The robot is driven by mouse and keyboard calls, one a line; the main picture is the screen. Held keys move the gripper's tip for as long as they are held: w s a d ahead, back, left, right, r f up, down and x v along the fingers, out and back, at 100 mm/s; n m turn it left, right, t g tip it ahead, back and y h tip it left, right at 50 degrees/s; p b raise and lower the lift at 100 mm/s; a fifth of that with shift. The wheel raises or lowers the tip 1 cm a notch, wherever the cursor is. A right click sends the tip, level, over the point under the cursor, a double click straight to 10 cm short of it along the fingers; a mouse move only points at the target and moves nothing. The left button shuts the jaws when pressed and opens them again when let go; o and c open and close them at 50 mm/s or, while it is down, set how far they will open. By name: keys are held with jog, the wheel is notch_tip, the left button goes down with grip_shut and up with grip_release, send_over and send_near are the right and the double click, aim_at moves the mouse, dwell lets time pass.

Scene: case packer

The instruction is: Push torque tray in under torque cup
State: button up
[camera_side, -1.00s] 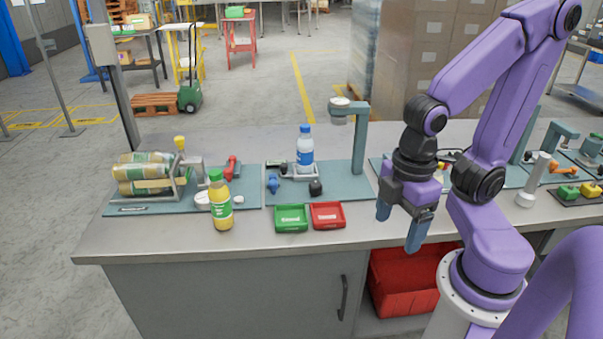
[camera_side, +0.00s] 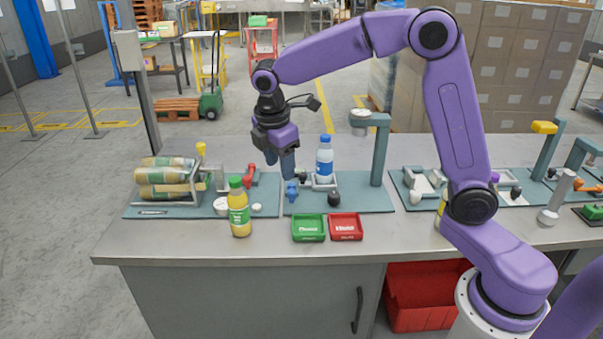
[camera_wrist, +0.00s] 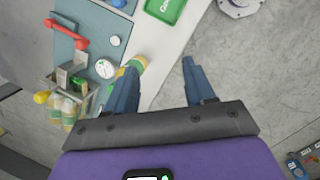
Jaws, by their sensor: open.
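The torque tray (camera_side: 323,186) is a small light grey tray on a teal plate in the side view. A clear bottle with a blue cap and blue label (camera_side: 325,160) stands upright in it. The torque cup (camera_side: 360,119) is the round head hanging from the arm of a grey-teal post (camera_side: 380,155), above and to the right of the tray. My gripper (camera_side: 280,172) is open and empty, pointing down just left of the bottle in the picture. Its two fingers (camera_wrist: 160,66) are apart in the wrist view, where tray and cup do not show.
A blue knob (camera_side: 291,191) and a black knob (camera_side: 334,199) flank the tray's front. A yellow bottle (camera_side: 239,212), a green bin (camera_side: 308,228) and a red bin (camera_side: 346,226) stand nearer the front. A rack of bottles (camera_side: 167,180) is at left.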

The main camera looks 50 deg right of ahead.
jog(key=w+d+f+h, duration=0.1)
jog(key=w+d, duration=0.5)
jog(key=w, duration=0.3)
jog(key=n+g+h, duration=0.1)
jog(key=n, duration=0.1)
send_near(303, 174)
jog(key=x, duration=0.9)
jog(key=shift+w, duration=0.1)
grip_shut()
